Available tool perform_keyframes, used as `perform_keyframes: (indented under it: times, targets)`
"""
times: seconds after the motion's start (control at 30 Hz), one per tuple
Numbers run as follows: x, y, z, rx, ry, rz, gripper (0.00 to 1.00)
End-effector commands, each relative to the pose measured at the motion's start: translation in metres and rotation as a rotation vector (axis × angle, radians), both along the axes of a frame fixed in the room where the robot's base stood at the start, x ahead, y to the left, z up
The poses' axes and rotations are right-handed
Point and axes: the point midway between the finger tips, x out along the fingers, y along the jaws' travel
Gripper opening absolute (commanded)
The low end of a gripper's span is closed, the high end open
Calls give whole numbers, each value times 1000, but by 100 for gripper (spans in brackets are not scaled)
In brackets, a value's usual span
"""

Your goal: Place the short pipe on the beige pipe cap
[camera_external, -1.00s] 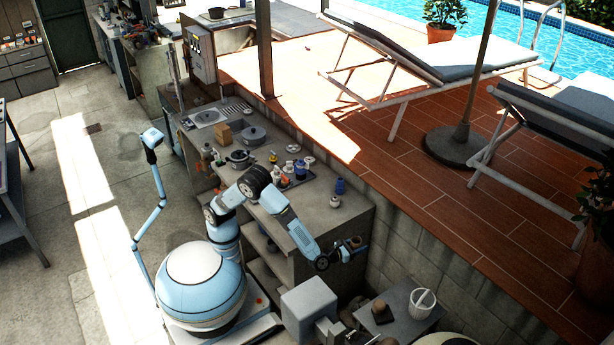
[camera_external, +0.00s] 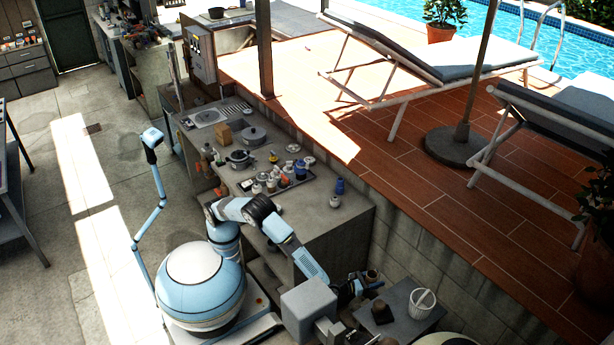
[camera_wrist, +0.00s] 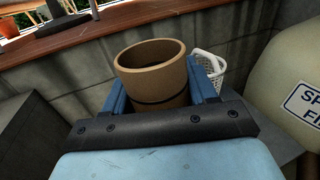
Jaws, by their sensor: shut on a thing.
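The short pipe (camera_wrist: 152,78) is a tan, open-topped cylinder with a dark band near its lower part. It stands between the blue fingers of my gripper (camera_wrist: 163,98) in the wrist view, and my gripper is shut on it. In the external view my gripper (camera_external: 362,285) holds the pipe (camera_external: 372,276) close above the back left of a small grey table. I cannot make out the beige pipe cap in either view.
A white basket (camera_external: 422,303) stands at the right of the small grey table (camera_external: 402,331) and also shows in the wrist view (camera_wrist: 208,66). A grey counter (camera_external: 335,222) with pots and jars lies behind my arm. A block wall (camera_external: 455,270) rises behind the table.

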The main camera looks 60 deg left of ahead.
Motion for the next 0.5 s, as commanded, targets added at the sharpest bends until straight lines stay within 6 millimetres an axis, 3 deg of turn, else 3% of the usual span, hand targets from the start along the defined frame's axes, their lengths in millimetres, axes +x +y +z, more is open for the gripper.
perform_keyframes:
  times: [0.3, 0.5]
  targets:
    - [23, -36, -44, 0, 1, -1, 24]
    - [29, -46, -57, -1, 0, -1, 24]
